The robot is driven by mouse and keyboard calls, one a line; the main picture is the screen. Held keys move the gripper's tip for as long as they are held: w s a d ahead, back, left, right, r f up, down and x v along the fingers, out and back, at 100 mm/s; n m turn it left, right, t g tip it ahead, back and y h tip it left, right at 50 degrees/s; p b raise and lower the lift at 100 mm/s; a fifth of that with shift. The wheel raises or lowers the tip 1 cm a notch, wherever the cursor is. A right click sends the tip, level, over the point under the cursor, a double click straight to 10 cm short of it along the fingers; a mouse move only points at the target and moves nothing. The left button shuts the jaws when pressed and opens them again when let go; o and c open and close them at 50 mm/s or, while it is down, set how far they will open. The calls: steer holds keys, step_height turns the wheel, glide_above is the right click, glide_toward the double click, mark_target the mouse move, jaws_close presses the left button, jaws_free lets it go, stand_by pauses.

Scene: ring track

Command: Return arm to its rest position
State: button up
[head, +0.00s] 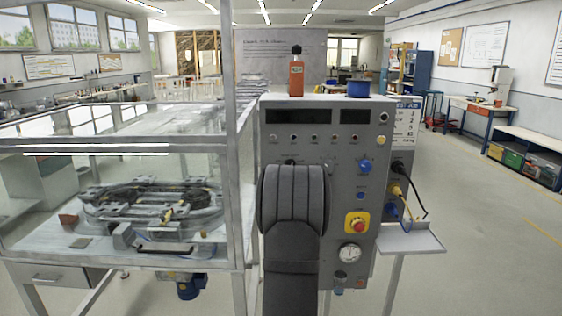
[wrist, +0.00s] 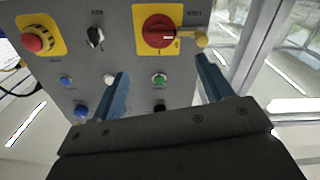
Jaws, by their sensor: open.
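My gripper (wrist: 160,70) shows in the wrist view as two blue fingers set wide apart, with nothing between them but the grey panel behind. The fingers point toward the control panel (wrist: 60,15); I cannot tell whether they touch it. A red rotary switch (wrist: 158,31) on a yellow plate, with a yellow handle, lies beyond the fingertips. A green button (wrist: 159,79) shows between the fingers. In the head view, my dark arm stands in front of the control panel (head: 340,145) and hides part of its face. The gripper is hidden behind it there.
A glazed enclosure (head: 125,145) with an oval track (head: 150,200) inside stands left of the panel. The panel carries a red emergency button (head: 358,225), a gauge (head: 350,253) and a blue knob (head: 365,166). A small shelf (head: 412,238) juts out right. Open floor lies farther right.

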steer(key=w+a+n, duration=0.1)
steer(key=w+n, duration=0.5)
steer(key=w, duration=0.3)
steer(key=shift+r, duration=0.35)
